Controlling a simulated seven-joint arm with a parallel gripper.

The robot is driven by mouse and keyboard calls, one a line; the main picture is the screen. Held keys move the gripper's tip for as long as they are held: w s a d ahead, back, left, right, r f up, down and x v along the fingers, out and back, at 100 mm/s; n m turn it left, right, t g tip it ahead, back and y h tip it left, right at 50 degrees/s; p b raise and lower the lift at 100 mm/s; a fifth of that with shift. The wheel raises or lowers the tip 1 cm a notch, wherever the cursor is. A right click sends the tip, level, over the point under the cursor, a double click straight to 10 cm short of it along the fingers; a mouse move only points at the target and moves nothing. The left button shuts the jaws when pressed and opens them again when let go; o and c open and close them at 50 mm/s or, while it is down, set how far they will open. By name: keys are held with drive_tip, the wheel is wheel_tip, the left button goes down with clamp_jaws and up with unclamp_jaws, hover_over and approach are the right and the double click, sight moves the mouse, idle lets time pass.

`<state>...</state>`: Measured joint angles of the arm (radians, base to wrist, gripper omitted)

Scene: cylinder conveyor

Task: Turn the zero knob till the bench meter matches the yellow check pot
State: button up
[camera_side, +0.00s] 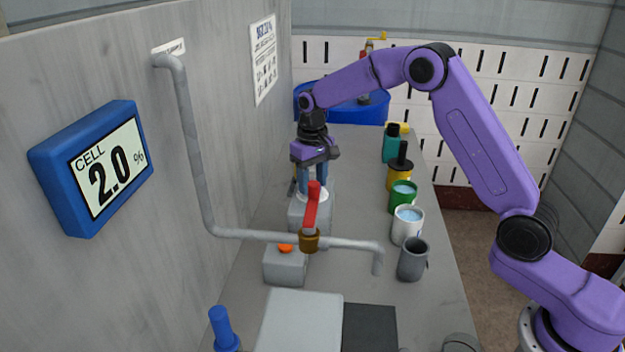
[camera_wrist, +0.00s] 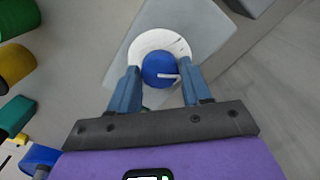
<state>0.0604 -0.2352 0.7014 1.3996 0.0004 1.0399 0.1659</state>
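The bench meter (camera_side: 100,170) is a blue-framed display on the left wall; it reads "CELL 2.0 %". The zero knob (camera_wrist: 160,70) is blue with a white pointer mark, on a round white dial (camera_wrist: 147,45). My gripper (camera_wrist: 160,75) has one finger on each side of the knob, seemingly touching it. In the side view my gripper (camera_side: 313,185) points down over the grey block (camera_side: 308,219), and the fingers hide the knob. The yellow pot (camera_side: 399,180) stands right of it with a black top; no value on it is legible. A yellow pot (camera_wrist: 15,64) also shows in the wrist view.
A grey pipe with a red-handled valve (camera_side: 311,207) crosses in front of my gripper. A grey box with an orange button (camera_side: 285,263) sits nearby. Green (camera_side: 402,199), white (camera_side: 407,229) and grey (camera_side: 412,262) pots line the bench's right side, with a teal bottle (camera_side: 390,146) behind.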

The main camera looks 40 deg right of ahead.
drive_tip(key=shift+o, duration=1.2)
wheel_tip(320, 180, up, 18)
drive_tip(key=shift+f, duration=0.25)
